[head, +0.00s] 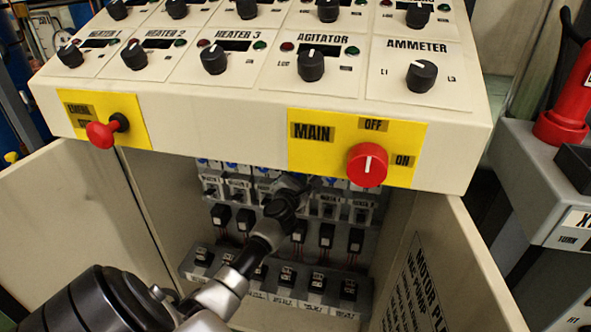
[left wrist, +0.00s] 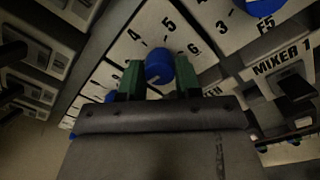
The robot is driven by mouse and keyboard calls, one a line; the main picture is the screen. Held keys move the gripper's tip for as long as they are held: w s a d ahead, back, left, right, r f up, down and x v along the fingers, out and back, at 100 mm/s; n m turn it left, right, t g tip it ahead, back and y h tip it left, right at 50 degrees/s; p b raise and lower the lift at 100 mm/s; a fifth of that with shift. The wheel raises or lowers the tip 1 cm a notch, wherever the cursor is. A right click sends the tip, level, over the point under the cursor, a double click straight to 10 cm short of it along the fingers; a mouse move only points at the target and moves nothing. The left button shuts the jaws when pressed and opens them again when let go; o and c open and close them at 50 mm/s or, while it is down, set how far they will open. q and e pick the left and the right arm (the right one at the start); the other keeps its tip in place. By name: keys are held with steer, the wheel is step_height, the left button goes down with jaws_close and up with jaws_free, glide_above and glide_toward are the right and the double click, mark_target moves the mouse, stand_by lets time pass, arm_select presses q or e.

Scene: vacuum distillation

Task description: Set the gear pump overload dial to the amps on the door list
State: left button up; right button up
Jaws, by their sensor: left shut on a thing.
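The cabinet below the control panel stands open, and my left arm reaches into it. My left gripper (head: 292,184) is at the upper row of devices there, its tips partly hidden in the head view. In the left wrist view, its green-tipped fingers (left wrist: 160,80) are shut on a blue dial (left wrist: 158,66), one at each side. Numbers 4, 5 and 6 show around this dial; its name label is hidden. The door list (head: 415,288) is on the inside of the right door; its amps are not legible. My right gripper is not in view.
A second blue dial (left wrist: 263,8) sits up and to the right, near a MIXER 1 label (left wrist: 280,66). Above the opening are the red MAIN switch (head: 367,165) and red stop button (head: 103,133). The left door (head: 75,225) flanks the opening.

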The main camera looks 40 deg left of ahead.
arm_select(q)
steer(key=shift+r+m+p, duration=0.15)
steer(key=shift+m+p, duration=0.5)
steer(key=shift+m, duration=0.25)
steer(key=shift+m+p, duration=0.35)
steer(key=shift+m, duration=0.15)
steer(key=m+p, duration=0.2)
steer(key=m, duration=0.1)
steer(key=shift+m, duration=0.3)
steer(key=m+p, duration=0.2)
steer(key=m, duration=0.1)
steer(key=shift+m, duration=0.3)
steer(key=shift+m+p, duration=1.45)
steer(key=shift+m, duration=1.95)
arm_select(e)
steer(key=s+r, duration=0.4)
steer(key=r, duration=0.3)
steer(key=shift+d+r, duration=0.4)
arm_select(q)
steer(key=shift+f, duration=0.2)
